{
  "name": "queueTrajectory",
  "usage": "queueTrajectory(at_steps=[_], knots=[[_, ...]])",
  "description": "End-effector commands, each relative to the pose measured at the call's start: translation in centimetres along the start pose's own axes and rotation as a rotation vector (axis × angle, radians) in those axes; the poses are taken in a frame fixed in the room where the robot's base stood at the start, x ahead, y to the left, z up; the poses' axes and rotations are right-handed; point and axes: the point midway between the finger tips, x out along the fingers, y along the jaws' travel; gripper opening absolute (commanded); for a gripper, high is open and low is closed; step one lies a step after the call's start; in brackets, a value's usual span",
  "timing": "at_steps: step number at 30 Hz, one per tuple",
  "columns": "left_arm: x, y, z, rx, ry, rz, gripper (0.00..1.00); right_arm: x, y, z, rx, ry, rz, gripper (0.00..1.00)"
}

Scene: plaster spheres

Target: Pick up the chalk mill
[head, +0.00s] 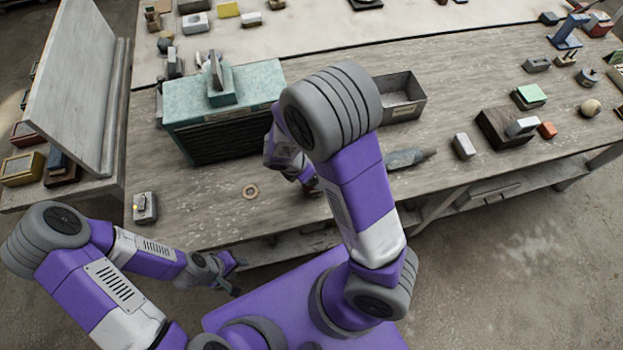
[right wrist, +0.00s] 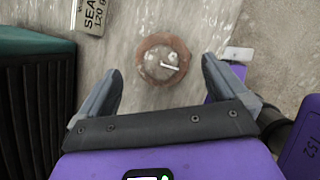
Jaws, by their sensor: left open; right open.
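A small round object, which looks like the chalk mill (right wrist: 160,60), stands on the table in the right wrist view. It has a reddish-brown rim, a greyish top and a small pale crank or knob. My right gripper (right wrist: 162,76) is open above it, with one finger to each side and nothing between them held. In the head view my right arm hides most of this spot. My left gripper (head: 238,276) is open and empty in front of the table's near edge, at lower left.
A teal cabinet (head: 182,108) stands left of my right arm. A grey open box (head: 408,109) and a dark pointed tool (head: 405,159) lie to its right.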

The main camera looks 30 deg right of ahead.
Motion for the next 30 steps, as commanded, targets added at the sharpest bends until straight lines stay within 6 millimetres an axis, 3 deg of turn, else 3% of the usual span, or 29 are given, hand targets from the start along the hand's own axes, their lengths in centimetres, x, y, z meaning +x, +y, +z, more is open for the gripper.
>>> queueTrajectory(at_steps=[12, 22, 30], knots=[[1.3, -0.5, -0.1, 0.000, 0.002, 0.000, 0.43, 5.6, -0.5, -0.6, 0.001, 0.000, -0.003, 1.00], [1.3, -0.5, -0.1, 0.000, 0.002, 0.000, 0.43, 6.3, -0.4, -0.5, 0.003, 0.002, 0.000, 1.00], [1.3, -0.5, -0.2, 0.000, 0.002, 0.000, 0.43, 6.3, -0.4, -0.5, 0.002, 0.002, -0.001, 0.60]])
